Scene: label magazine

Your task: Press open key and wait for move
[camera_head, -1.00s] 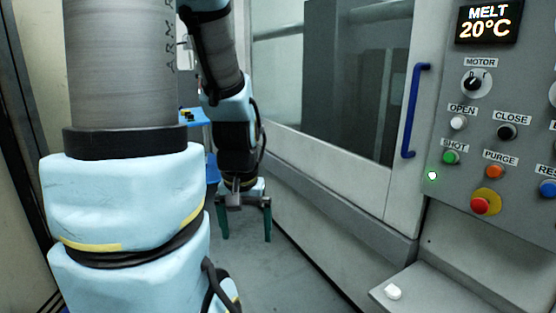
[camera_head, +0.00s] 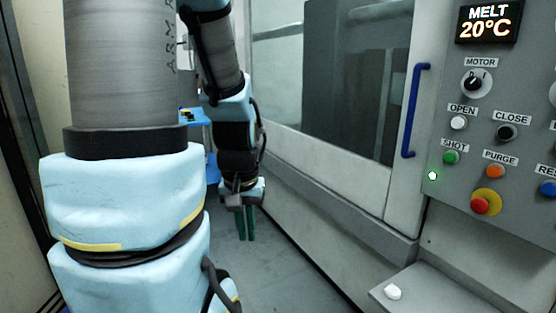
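The open key is a round white button (camera_head: 459,123) under the "OPEN" label on the grey control panel (camera_head: 438,205) at the right. My gripper (camera_head: 246,238) hangs pointing down in the middle of the view, well to the left of the panel and lower than the key. Its two green fingers are together, with nothing seen between them. It touches neither the key nor the machine. The machine door (camera_head: 345,185), with a dark window and a blue handle (camera_head: 410,112), stands between my gripper and the panel.
Near the open key are a black close button (camera_head: 507,132), a green shot button (camera_head: 450,157), an orange purge button (camera_head: 495,171) and a red button on yellow (camera_head: 480,205). A ledge (camera_head: 450,285) holds a small white object (camera_head: 393,292). Floor below my gripper is clear.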

